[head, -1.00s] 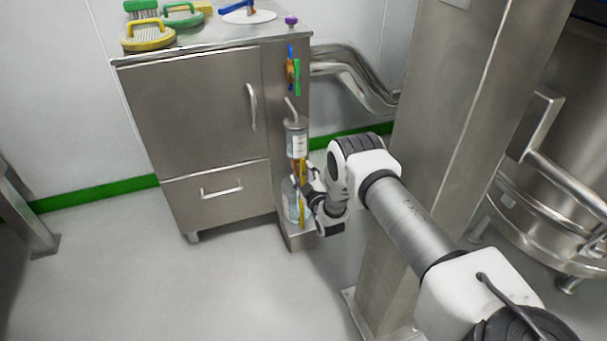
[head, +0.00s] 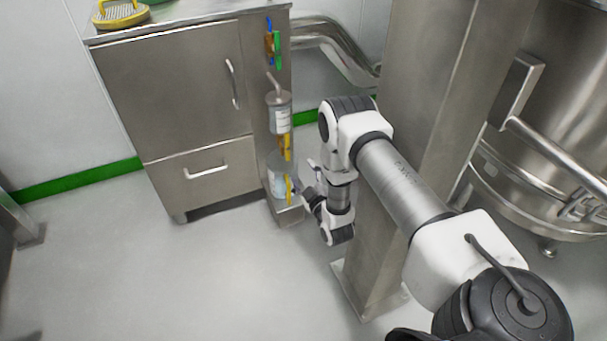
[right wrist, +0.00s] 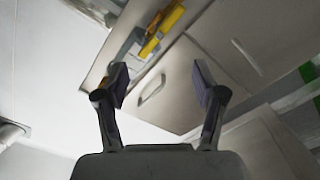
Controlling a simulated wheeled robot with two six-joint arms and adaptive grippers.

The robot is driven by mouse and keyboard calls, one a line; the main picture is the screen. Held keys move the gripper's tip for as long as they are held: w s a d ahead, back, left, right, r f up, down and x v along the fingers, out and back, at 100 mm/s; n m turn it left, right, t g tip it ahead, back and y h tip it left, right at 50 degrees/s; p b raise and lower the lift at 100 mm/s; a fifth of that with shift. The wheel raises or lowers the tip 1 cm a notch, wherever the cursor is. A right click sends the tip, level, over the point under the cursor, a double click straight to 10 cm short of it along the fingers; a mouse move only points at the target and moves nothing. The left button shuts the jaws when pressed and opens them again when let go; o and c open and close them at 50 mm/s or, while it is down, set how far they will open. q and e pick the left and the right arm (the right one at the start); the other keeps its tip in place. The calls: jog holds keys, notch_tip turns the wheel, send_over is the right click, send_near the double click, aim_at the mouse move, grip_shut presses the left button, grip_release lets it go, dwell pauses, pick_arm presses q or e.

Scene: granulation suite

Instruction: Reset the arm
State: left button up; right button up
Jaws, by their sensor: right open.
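My right arm comes in from the lower right in the head view. Its gripper (head: 308,184) is just right of the narrow shelf unit on the cabinet's side, pointing left toward it. In the right wrist view the two fingers of the right gripper (right wrist: 162,88) stand wide apart with nothing between them. Beyond them are the cabinet front and yellow items. Whether the gripper touches anything at the shelf cannot be told from the head view. My left gripper is not in view.
A steel cabinet (head: 175,92) stands at the left, with a bottle (head: 279,112) and a lower container (head: 277,182) on its side rack. A steel column (head: 425,110) stands close behind my right arm. A large steel vessel (head: 570,110) is at the right. Floor at the lower left is clear.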

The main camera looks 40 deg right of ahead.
dwell(0.5)
jog(key=s+a+f+g+y, duration=0.1)
jog(key=s+a+g+y, duration=0.1)
jog(key=a, duration=0.4)
jog(key=s+a+f+g+y, duration=0.2)
jog(key=s+a, duration=0.1)
jog(key=a, duration=0.4)
jog(key=s+a+f+m+g, duration=0.25)
jog(key=s+g, duration=0.45)
jog(key=s, duration=0.8)
jog(key=s+a+f+m+g, duration=0.1)
jog(key=s+f+m+g, duration=0.2)
jog(key=s+g, duration=0.75)
jog(key=s+r+t+p, duration=0.3)
jog(key=r+t+p, duration=0.1)
jog(key=r+p, duration=2.8)
jog(key=shift+s+a+r+p, duration=0.2)
jog(key=shift+r+p, duration=0.15)
jog(key=shift+p, duration=0.15)
jog(key=shift+m, duration=0.25)
